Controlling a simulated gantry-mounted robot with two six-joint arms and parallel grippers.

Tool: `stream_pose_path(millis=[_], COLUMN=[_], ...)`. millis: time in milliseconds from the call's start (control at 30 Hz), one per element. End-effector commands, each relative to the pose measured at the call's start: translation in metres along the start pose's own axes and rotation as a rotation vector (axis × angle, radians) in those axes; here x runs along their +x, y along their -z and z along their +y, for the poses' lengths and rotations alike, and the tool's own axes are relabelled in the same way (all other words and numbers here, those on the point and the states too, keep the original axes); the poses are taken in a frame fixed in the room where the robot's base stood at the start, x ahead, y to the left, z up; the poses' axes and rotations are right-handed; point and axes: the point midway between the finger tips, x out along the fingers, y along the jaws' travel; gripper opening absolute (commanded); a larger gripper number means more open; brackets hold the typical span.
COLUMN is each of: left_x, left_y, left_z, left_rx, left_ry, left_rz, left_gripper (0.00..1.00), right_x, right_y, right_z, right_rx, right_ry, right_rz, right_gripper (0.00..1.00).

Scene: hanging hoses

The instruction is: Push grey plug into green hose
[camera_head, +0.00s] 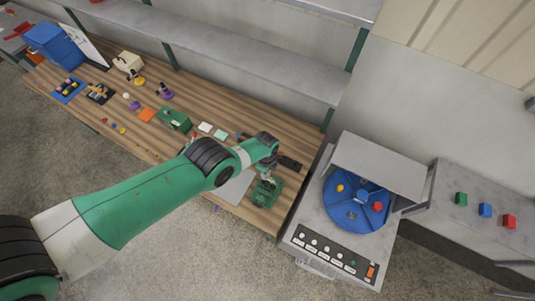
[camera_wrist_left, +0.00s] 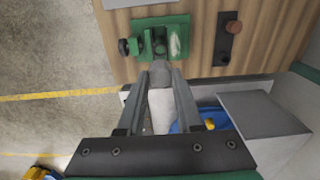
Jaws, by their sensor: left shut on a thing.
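My left gripper (camera_head: 267,177) is above the right end of the wooden workbench, close to a green vise (camera_head: 266,193). In the left wrist view, my left gripper's two fingers (camera_wrist_left: 160,80) are shut on a small grey rounded piece, which looks like the grey plug (camera_wrist_left: 160,69). Its tip is close to the green vise (camera_wrist_left: 158,42); I cannot tell whether they touch. No green hose can be made out for sure in either view. My right gripper is not in view.
A dark plate with a brown knob (camera_wrist_left: 230,32) lies beside the vise. A grey machine with a blue round dish (camera_head: 356,199) stands right of the bench. Green, blue and red blocks (camera_head: 485,210) sit farther right. A green box (camera_head: 174,120) and small parts lie along the bench (camera_head: 60,95).

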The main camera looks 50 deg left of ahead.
Motion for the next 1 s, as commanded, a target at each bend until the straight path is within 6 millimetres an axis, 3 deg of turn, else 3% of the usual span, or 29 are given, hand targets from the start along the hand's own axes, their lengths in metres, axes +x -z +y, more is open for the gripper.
stream_pose_path(millis=[533, 1000], left_x=[0.052, 0.057], left_y=[0.000, 0.000], left_z=[0.000, 0.000], left_rx=[0.001, 0.001], left_ry=[0.000, 0.000], left_rz=[0.000, 0.000], left_gripper=[0.00, 0.00], right_x=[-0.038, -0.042], right_y=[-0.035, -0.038], right_z=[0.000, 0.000], right_rx=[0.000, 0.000], right_ry=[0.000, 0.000], right_rz=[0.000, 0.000], right_gripper=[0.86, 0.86])
